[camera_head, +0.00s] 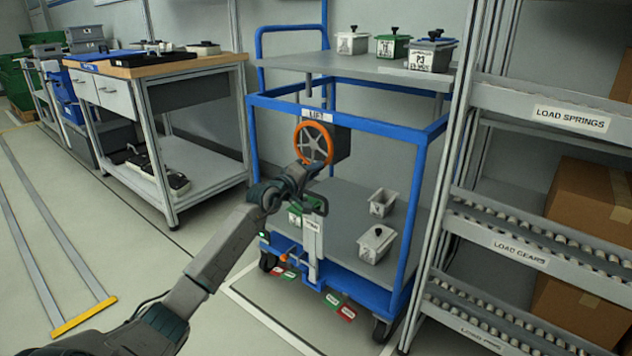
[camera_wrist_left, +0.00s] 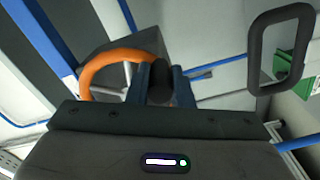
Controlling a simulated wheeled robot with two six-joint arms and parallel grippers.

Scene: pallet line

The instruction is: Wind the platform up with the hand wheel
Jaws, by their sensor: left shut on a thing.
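The hand wheel (camera_head: 314,143) has an orange rim and grey spokes and stands upright on a dark box under the LIFT label of a blue-framed cart (camera_head: 400,132). Its orange rim also shows in the left wrist view (camera_wrist_left: 105,66). My left gripper (camera_head: 308,168) is at the wheel's lower edge. In the wrist view its fingers (camera_wrist_left: 160,82) are shut on the wheel's dark knob, beside the rim. A grey upper deck (camera_head: 345,69) sits above the cart's blue top rail, and a grey lower deck (camera_head: 345,215) is near the floor. My right gripper is out of view.
Small lidded boxes stand on both decks. A white post with a black loop handle (camera_head: 316,205) rises at the cart's front, close to my gripper. A workbench (camera_head: 205,62) is left, and roller racks (camera_head: 520,250) are right.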

